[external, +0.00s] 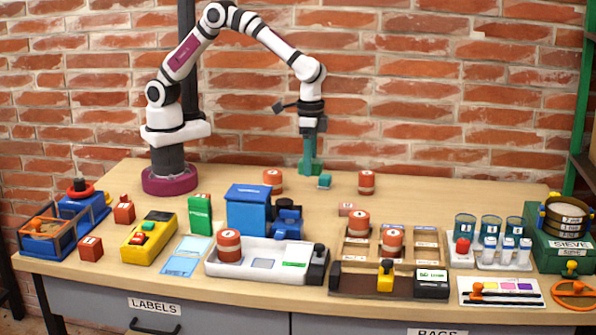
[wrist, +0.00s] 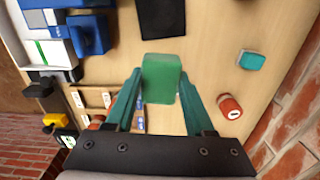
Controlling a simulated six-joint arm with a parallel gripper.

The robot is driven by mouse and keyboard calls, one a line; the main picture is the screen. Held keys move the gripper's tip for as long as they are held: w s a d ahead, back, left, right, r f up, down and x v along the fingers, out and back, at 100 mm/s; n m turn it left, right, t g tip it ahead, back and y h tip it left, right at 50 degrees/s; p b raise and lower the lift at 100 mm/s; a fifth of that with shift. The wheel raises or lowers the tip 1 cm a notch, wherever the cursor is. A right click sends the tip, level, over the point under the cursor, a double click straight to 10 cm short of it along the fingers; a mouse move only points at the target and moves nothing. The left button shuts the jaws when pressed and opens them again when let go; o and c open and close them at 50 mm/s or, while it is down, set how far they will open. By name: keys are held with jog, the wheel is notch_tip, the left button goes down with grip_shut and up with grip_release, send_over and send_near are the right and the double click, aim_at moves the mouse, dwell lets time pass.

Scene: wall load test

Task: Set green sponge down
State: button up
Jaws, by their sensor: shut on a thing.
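The green sponge (wrist: 161,78) is between the two teal fingers of my gripper (wrist: 160,92) in the wrist view. My gripper (external: 309,160) is shut on it. In the external view the fingers point straight down, with the sponge (external: 315,168) at their tips, over the back middle of the table. I cannot tell whether the sponge touches the tabletop. A small teal block (external: 324,181) lies close by; it also shows in the wrist view (wrist: 251,60), apart from the sponge.
Orange-red cylinders stand left (external: 272,181) and right (external: 366,182) of the gripper. A blue box (external: 248,208), a white tray (external: 262,262) and a wooden tray (external: 350,248) lie nearer the front. The brick wall (external: 430,100) is behind. Bare tabletop (external: 420,195) lies at the back right.

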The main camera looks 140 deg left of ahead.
aim_at(316, 214)
jog(key=shift+n, duration=0.4)
jog(key=f, duration=0.4)
jog(key=a+f, duration=0.1)
jog(key=f, duration=0.3)
jog(key=a+f, duration=0.1)
jog(key=f, duration=0.3)
jog(key=shift+s+a, duration=0.25)
jog(key=shift+f, duration=0.15)
jog(key=o, duration=1.3)
